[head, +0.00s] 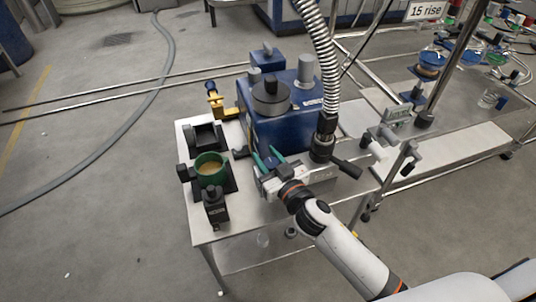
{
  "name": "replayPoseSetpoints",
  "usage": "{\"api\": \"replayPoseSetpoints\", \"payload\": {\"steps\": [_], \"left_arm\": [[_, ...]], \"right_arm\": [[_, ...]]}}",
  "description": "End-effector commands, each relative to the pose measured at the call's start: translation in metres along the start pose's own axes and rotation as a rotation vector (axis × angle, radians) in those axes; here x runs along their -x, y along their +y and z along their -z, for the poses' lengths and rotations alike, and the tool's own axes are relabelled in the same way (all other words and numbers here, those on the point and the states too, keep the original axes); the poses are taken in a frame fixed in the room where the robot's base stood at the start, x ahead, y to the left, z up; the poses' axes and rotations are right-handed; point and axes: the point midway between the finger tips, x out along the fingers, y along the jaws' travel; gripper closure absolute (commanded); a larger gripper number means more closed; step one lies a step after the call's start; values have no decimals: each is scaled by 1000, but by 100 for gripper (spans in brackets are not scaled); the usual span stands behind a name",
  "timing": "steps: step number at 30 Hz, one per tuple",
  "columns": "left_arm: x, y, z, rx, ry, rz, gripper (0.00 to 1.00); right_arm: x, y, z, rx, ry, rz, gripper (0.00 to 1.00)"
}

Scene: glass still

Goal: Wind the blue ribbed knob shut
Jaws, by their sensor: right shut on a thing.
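My right gripper (268,156) reaches in from the lower right to the front of the blue pump (252,125). Its two teal fingers are closed on a small dark blue part at the pump's front, which I take to be the blue ribbed knob (269,154). The fingers hide most of the knob, and its ribs and how far it is wound cannot be made out. My left gripper is not in view.
The pump stands on a pale metal cart (212,232). A green-rimmed cup (210,164) and a black device (215,205) are to the left. A ribbed hose (320,45) rises from a black valve (323,140) close to the right of my gripper.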

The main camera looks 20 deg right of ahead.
Motion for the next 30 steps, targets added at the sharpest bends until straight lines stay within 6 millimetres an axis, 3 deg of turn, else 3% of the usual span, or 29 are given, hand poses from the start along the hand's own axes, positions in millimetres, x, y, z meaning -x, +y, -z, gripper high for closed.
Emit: {"api": "replayPoseSetpoints", "payload": {"steps": [14,15,18,30], "left_arm": [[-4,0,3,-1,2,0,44],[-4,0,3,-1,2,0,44],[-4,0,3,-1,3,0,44],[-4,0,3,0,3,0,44]], "right_arm": [[0,0,0,0,0,-14,87],[0,0,0,0,0,-14,59],[0,0,0,0,0,-14,43],[8,0,2,-2,2,-13,43]]}}
